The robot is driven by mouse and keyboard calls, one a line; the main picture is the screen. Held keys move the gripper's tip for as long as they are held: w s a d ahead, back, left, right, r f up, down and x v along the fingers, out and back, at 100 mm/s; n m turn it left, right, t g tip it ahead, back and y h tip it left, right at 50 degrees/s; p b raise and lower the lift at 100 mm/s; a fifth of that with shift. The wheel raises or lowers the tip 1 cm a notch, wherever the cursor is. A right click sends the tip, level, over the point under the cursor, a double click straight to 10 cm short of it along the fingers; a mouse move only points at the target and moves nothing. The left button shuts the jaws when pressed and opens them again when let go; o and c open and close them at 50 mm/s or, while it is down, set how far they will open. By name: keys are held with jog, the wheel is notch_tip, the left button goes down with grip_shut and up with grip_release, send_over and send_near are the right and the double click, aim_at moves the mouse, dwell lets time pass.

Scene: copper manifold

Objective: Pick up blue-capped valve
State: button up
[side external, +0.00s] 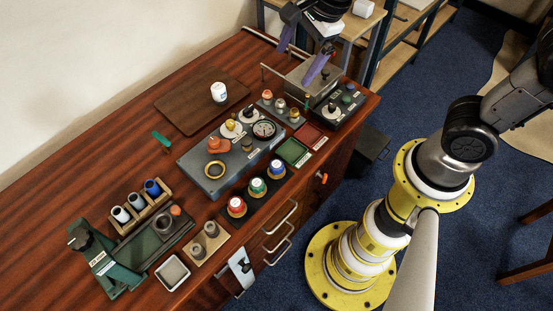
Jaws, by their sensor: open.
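My gripper (294,66) is at the top of the side external view, with its two purple fingers apart and nothing visible between them. It is above the far right part of the wooden bench, by a grey metal box (303,84). A round blue-topped part (276,168) sits on a dark strip near the bench's front edge, in a row with a green-topped part (257,187) and a red-topped part (236,206). A blue cylinder (152,187) also stands in a wooden rack at the left. I cannot tell which is the valve. My gripper is apart from both.
A grey panel (200,178) with a gauge (264,129) fills the bench middle. Green (293,152) and red (307,134) trays lie beside it. A brown board (185,108) holds a white jar (218,92). A green device (92,262) stands at left. The back left of the bench is clear.

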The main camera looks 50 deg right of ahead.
jog(key=a+f+m+g, duration=0.1)
jog(key=a+f+g, duration=0.1)
jog(key=a+f, duration=0.5)
jog(key=n+g+h, duration=0.1)
jog(key=g, duration=0.1)
send_over(275, 165)
notch_tip(275, 165, down, 8)
jog(key=f, duration=0.7)
jog(key=shift+s+d+f, duration=0.1)
jog(key=shift+s+f, duration=0.05)
jog(key=shift+s, duration=0.05)
jog(key=shift+w+f, duration=0.2)
jog(key=shift+f, duration=3)
grip_shut()
